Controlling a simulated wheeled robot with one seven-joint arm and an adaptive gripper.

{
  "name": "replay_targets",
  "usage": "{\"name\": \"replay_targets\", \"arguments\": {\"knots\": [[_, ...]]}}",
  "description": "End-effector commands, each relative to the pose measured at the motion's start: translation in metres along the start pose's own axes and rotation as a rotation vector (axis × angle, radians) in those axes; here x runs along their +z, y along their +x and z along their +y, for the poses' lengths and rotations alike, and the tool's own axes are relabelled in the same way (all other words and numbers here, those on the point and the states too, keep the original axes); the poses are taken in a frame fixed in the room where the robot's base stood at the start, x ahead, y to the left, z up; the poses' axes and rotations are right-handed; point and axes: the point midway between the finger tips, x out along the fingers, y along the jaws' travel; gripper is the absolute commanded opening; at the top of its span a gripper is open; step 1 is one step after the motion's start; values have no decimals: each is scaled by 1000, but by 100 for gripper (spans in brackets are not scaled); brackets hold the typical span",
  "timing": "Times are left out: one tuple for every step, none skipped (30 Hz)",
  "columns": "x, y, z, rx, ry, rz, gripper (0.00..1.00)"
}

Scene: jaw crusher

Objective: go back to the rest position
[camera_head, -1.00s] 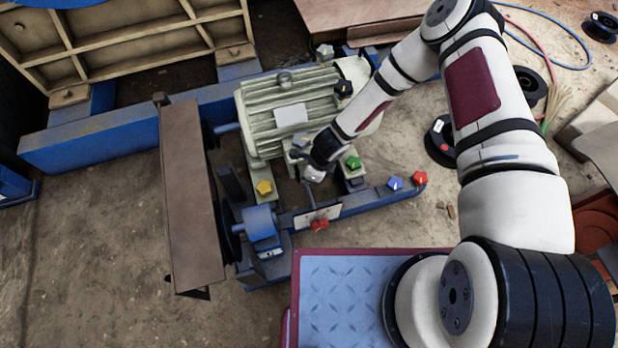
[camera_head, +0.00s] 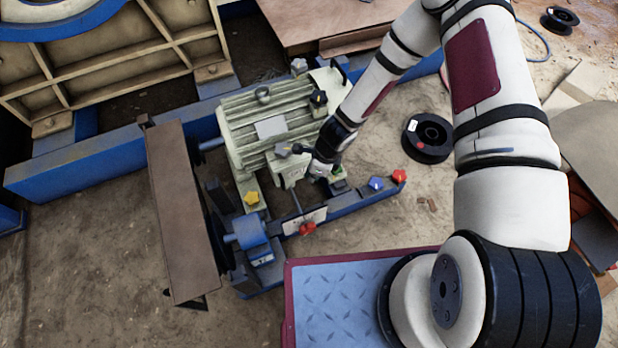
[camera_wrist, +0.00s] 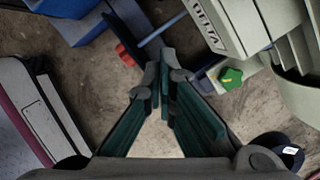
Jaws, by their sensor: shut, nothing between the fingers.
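My gripper (camera_head: 322,168) shows in the head view at the end of my white arm, in front of the green-grey motor (camera_head: 268,125) and above its blue base rail. In the wrist view my gripper (camera_wrist: 165,75) has its fingertips together, with nothing between them. A green star knob (camera_wrist: 230,78) lies to the right of the fingertips in the wrist view, and a red knob (camera_wrist: 125,55) lies to the upper left. In the head view the green knob is mostly hidden by my gripper.
A yellow knob (camera_head: 252,198), a red knob (camera_head: 307,228), a blue knob (camera_head: 376,183) and another red knob (camera_head: 399,176) sit around the motor base. A brown belt guard (camera_head: 182,215) stands left. A black spool (camera_head: 427,137) lies on open ground at right.

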Motion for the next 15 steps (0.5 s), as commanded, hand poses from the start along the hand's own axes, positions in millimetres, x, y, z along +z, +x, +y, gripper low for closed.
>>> {"name": "replay_targets", "arguments": {"knots": [[0,-4,0,0,0,0,0],[0,-4,0,0,0,0,0],[0,-5,0,0,0,0,0],[0,-6,0,0,0,0,0],[0,-6,0,-1,1,0,0],[0,-6,0,0,1,0,0],[0,-6,0,0,1,0,0],[0,-6,0,0,1,0,0],[0,-6,0,0,1,0,0],[0,-6,0,-1,-1,0,0],[0,-7,-1,-2,-4,-1,0],[2,-10,-3,-5,-13,-3,0],[3,-13,-5,-7,-24,-7,0],[5,-18,-8,-9,-40,-12,0],[8,-26,-12,-16,-71,-19,0]]}}
